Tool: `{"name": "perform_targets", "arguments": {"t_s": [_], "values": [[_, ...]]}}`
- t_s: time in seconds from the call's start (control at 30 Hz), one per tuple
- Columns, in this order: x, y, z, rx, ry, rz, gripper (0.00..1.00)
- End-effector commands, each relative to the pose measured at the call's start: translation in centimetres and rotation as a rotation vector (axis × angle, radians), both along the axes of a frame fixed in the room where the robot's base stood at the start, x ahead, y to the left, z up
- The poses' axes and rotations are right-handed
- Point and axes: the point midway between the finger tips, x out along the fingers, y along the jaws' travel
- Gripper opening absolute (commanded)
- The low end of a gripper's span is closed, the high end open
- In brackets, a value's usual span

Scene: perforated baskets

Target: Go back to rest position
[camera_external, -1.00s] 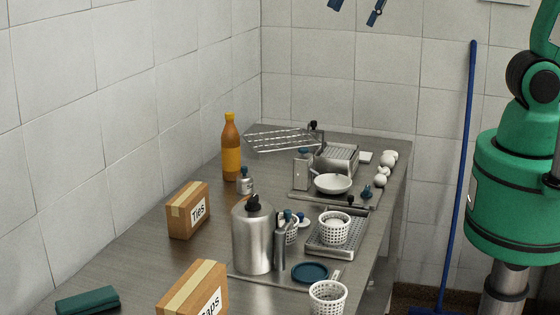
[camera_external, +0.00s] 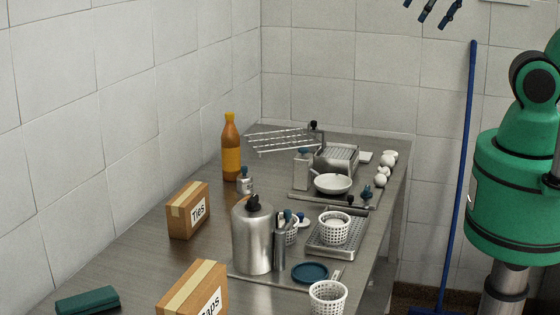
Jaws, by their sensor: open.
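My gripper (camera_external: 432,14) shows at the top edge of the picture, right of centre. Only its dark blue fingers are in view, spread apart with nothing between them; the rest of it is cut off. It is high above the steel table (camera_external: 135,247), clear of everything on it. My green arm stands at the right edge. White perforated baskets stand on the table: one (camera_external: 334,229) on a metal tray (camera_external: 352,243), one (camera_external: 328,299) at the front edge, and one (camera_external: 292,232) partly hidden behind steel containers.
A steel canister (camera_external: 252,238), an orange bottle (camera_external: 231,150), a Ties box (camera_external: 188,210) and a second box (camera_external: 193,292) stand on the table. A white bowl (camera_external: 333,184) and several white round items (camera_external: 381,180) are farther back. A blue pole (camera_external: 461,165) leans by the wall.

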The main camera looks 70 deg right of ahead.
Motion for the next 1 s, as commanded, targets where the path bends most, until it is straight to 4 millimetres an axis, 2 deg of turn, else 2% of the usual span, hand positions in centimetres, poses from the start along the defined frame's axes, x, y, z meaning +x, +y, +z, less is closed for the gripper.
{"name": "perform_targets", "arguments": {"t_s": [0.27, 0.47, 0.67, 1.0], "values": [[0.0, 0.0, 0.0, 0.001, 0.000, 0.000, 0.82], [0.0, 0.0, -1.1, 0.002, 0.000, -0.001, 0.82], [0.0, 0.0, -3.9, 0.002, 0.000, -0.001, 0.82], [0.1, 0.0, -10.1, 0.002, 0.000, -0.001, 0.82]]}}
